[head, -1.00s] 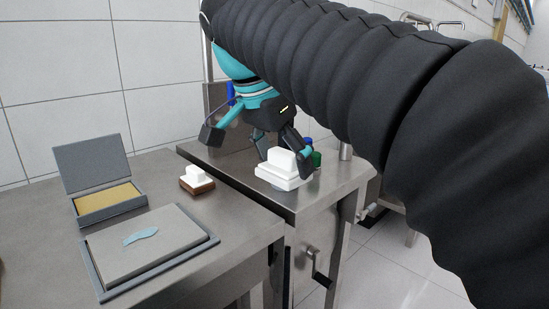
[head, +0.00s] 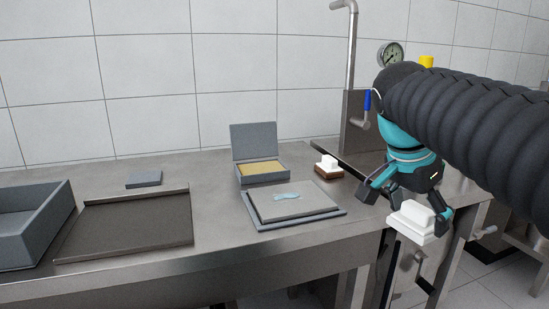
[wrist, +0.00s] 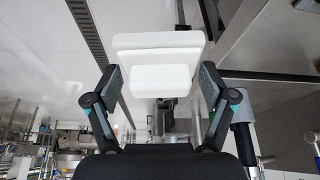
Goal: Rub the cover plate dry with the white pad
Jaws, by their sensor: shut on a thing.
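My gripper (head: 408,203) is shut on the white pad (head: 412,224), a stepped white block, and holds it in the air at the right, in front of the bench edge. In the wrist view, the white pad (wrist: 159,45) sits between the two fingers of my gripper (wrist: 161,88). The cover plate (head: 312,203) appears to be the grey slab lying flat on a darker grey base on the bench, left of my gripper. A light blue wet-looking patch (head: 287,197) lies on its top. The pad is clear of the plate.
An open grey box (head: 263,178) with a yellowish inside stands behind the plate. A brown-based white brush-like block (head: 328,168) is behind it to the right. A dark flat tray (head: 125,228), a small grey block (head: 144,179) and a grey bin (head: 30,235) are at left.

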